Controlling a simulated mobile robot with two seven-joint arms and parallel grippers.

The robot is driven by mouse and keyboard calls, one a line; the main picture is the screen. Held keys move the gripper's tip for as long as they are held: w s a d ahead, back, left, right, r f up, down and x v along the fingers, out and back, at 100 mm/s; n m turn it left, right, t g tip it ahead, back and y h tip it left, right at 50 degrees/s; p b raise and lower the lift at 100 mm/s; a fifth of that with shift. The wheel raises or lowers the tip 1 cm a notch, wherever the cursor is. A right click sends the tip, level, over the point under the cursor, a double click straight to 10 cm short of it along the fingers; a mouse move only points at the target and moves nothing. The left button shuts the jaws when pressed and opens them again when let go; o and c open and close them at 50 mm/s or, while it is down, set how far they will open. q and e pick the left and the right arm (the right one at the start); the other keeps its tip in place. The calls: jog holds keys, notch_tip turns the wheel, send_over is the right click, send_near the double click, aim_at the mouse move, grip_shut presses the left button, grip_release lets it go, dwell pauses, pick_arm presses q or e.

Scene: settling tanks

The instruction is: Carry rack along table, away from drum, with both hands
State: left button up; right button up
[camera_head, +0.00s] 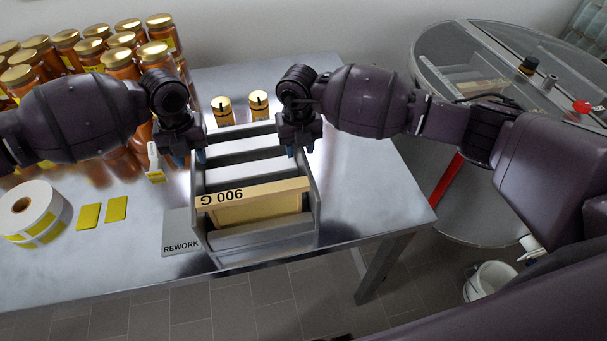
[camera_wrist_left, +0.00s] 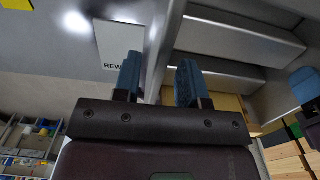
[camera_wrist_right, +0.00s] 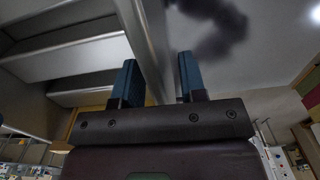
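The grey rack (camera_head: 312,200) stands on the steel table (camera_head: 375,180), with one wooden frame marked "900 G" (camera_head: 253,192) in its front part. My left gripper (camera_head: 188,157) is at the rack's left wall; in the left wrist view its blue fingers (camera_wrist_left: 158,80) are apart, with the wall edge between them. My right gripper (camera_head: 300,147) is at the right wall; in the right wrist view its fingers (camera_wrist_right: 159,80) are apart on either side of that wall. Gaps show beside both walls. The round drum (camera_head: 440,75) with a clear lid stands at the right.
Filled jars with gold lids (camera_head: 120,58) crowd the table's back left. Two small jars (camera_head: 240,108) stand behind the rack. A label roll (camera_head: 35,212), yellow labels (camera_head: 102,212) and a REWORK card (camera_head: 181,232) lie to the left. A white bucket (camera_head: 490,281) is on the floor.

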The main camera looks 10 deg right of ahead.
pick_arm(q)
notch_tip(320, 180, up, 7)
jog(key=shift+f, duration=0.15)
jog(key=shift+r, duration=0.35)
pick_arm(e)
notch_tip(320, 180, up, 12)
jog(key=shift+r, duration=0.1)
pick_arm(q)
jog(key=shift+s, duration=0.1)
pick_arm(e)
jog(key=shift+s, duration=0.1)
dwell(0.3)
